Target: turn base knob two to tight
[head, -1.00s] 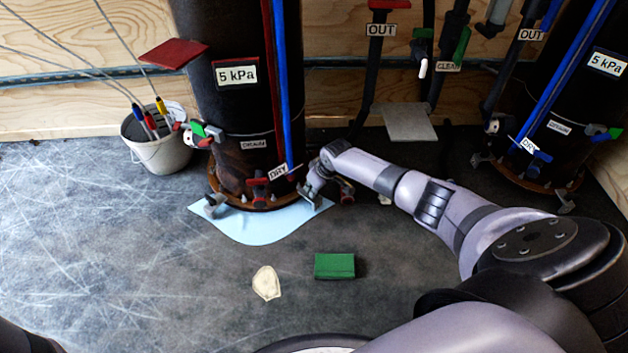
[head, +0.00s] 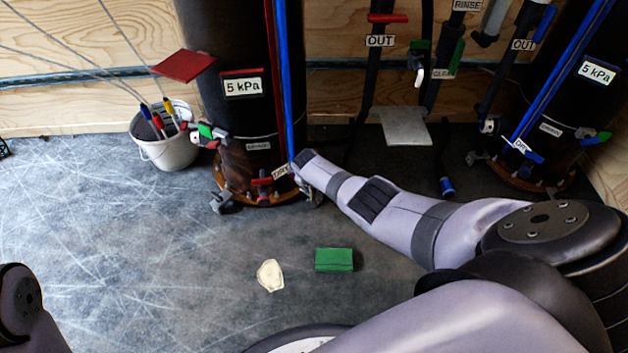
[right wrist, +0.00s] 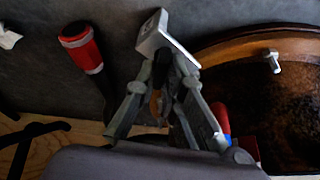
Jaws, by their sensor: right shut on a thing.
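The near black drum (head: 237,130) stands on a rusty base ring. Around the ring sit a grey base knob (head: 221,201) at the left and a red-handled fitting (head: 262,186) at the front. My right gripper (head: 308,190) is at the ring's right side, mostly hidden by my forearm. In the right wrist view, my right gripper (right wrist: 163,78) is closed around a dark, narrow part of a base knob, with a pale grey block (right wrist: 153,37) at its tips. The rusty ring (right wrist: 235,45) is beside it. I cannot tell the knob's number or tightness. My left gripper is out of view.
A green block (head: 334,260) and a cream patch (head: 270,275) lie on the open floor. A white bucket (head: 168,149) stands left of the drum. A second drum (head: 545,135) is at the right. A red-and-black handle (right wrist: 83,45) is near my right gripper.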

